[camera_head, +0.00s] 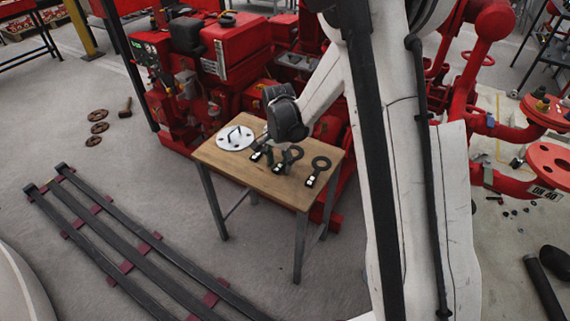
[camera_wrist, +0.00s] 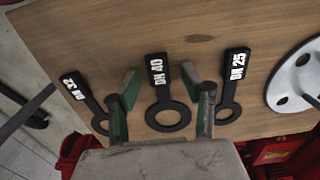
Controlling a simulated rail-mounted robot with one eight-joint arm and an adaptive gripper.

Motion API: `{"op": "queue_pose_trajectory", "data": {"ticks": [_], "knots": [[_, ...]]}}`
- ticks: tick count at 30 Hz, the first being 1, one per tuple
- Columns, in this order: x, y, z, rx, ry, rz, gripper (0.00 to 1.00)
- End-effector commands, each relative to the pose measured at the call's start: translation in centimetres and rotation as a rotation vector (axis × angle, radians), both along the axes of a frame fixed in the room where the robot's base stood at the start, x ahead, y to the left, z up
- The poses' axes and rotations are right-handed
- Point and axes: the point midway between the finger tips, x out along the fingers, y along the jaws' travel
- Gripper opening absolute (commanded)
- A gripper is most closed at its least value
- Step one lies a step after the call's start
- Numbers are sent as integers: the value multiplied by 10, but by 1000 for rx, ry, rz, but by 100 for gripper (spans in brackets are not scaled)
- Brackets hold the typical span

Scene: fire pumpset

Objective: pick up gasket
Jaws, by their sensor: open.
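Three flat black gaskets, each a ring with a labelled tab, lie in a row on a wooden table. The DN 40 gasket (camera_wrist: 158,75) is in the middle of the wrist view, the DN 32 gasket (camera_wrist: 82,90) on the left and the DN 25 gasket (camera_wrist: 235,66) on the right. In the head view the DN 32 one (camera_head: 319,165) is the rightmost. My gripper (camera_wrist: 168,92) is open, its green-padded fingers on either side of the DN 40 gasket. Nothing shows held. The right finger partly covers the DN 25 ring. Finger height above the table is unclear.
Red pump machinery (camera_head: 190,100) stands close behind the table. Black rails (camera_head: 110,245) lie on the floor at left. The table's near strip is bare.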

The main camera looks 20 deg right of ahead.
Motion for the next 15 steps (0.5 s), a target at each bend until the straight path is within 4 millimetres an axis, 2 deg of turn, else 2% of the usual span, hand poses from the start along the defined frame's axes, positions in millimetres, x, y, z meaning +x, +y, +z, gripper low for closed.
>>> {"op": "queue_pose_trajectory", "data": {"ticks": [5, 6, 15], "knots": [[0, 0, 0, 0, 0, 0, 43], [0, 0, 0, 0, 0, 0, 40], [0, 0, 0, 0, 0, 0, 0]]}}
